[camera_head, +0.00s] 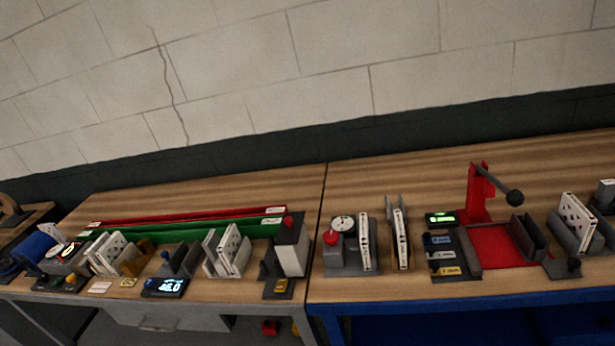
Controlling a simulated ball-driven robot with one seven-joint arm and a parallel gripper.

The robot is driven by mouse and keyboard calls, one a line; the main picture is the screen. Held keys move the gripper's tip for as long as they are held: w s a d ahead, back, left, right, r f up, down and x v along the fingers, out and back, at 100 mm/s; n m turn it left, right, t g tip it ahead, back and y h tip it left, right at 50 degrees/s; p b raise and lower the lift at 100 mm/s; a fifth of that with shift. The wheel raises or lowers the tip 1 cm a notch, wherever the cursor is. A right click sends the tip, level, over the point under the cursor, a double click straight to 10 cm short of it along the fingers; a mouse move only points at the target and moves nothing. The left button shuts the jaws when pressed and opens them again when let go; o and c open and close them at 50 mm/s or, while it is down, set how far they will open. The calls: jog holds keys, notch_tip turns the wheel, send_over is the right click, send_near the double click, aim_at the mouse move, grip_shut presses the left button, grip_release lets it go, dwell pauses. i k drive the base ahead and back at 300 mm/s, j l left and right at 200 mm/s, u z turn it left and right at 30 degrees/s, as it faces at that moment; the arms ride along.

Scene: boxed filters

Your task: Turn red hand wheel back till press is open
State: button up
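A red upright press-like stand (477,194) with a dark lever arm and round black knob (514,197) stands on the right bench. Its red base plate (497,246) lies in front of it, between dark side blocks. I cannot make out a red hand wheel for certain. A small red round knob (331,237) sits on a grey gauge unit (348,262) left of the stand. Another red knob (289,221) tops a white and dark block (291,247) on the left bench. My gripper is not in view.
Two wooden benches meet at a seam; the right one has a blue front edge (400,299). White perforated panels (229,249) stand in holders. Green and red rails (185,233) and a lit display (165,287) are on the left bench. A brick wall (330,75) rises behind.

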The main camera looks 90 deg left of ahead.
aim_at(329, 237)
jog(key=u, duration=0.45)
jog(key=l+u, duration=0.15)
jog(key=u, duration=0.7)
jog(key=l+u, duration=0.15)
jog(key=u, duration=0.75)
jog(key=k+u, duration=0.1)
jog(key=u, duration=0.3)
jog(key=k+l+u, duration=0.25)
jog(key=i+j, duration=0.05)
